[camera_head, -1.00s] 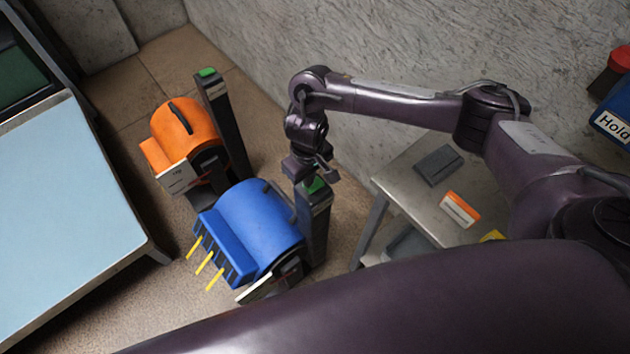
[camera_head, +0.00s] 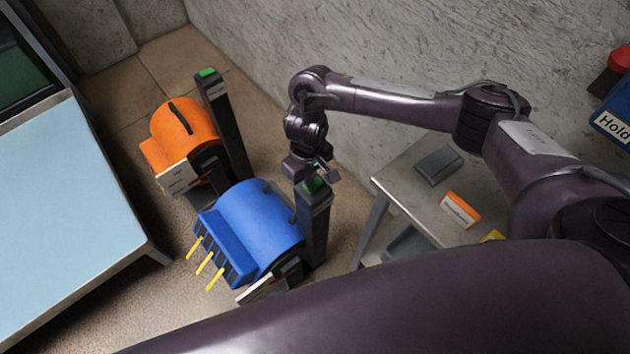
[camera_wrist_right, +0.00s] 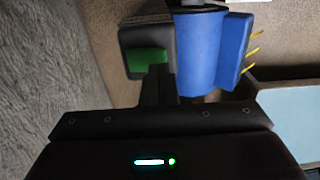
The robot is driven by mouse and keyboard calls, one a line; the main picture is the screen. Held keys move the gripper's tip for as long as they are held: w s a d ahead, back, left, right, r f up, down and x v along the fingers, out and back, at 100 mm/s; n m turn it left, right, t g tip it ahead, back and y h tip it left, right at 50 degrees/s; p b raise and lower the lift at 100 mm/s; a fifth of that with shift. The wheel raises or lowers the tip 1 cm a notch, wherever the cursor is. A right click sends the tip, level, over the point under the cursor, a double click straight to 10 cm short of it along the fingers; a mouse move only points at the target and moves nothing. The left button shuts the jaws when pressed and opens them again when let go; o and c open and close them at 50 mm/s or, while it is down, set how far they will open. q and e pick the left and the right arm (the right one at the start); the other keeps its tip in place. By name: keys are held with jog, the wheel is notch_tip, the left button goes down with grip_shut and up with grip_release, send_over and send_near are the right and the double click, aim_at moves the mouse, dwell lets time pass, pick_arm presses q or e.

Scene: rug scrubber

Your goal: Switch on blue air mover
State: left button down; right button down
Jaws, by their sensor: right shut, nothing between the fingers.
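The blue air mover (camera_head: 262,222) stands on the floor in the head view, with yellow strips at its front. Beside it is a dark post (camera_head: 315,225) with a green switch (camera_head: 314,184) on top. My right gripper (camera_head: 318,174) is shut and empty, pointing down at the top of this post. In the right wrist view the shut fingers (camera_wrist_right: 159,72) overlap the edge of the green switch (camera_wrist_right: 146,58), with the blue air mover (camera_wrist_right: 200,50) beside it. I cannot tell whether the fingertips touch the switch. My left gripper is not in view.
An orange air mover (camera_head: 184,130) with its own green-topped post (camera_head: 225,125) stands behind the blue one. A light blue table (camera_head: 60,220) is at left. A grey side table (camera_head: 405,190) holding small items is at right, and a concrete wall is behind.

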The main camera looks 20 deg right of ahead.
jog(key=shift+f+b, duration=0.45)
jog(key=shift+f, duration=0.6)
dwell(0.9)
notch_tip(320, 180, up, 7)
jog(key=p, duration=0.9)
dwell(0.4)
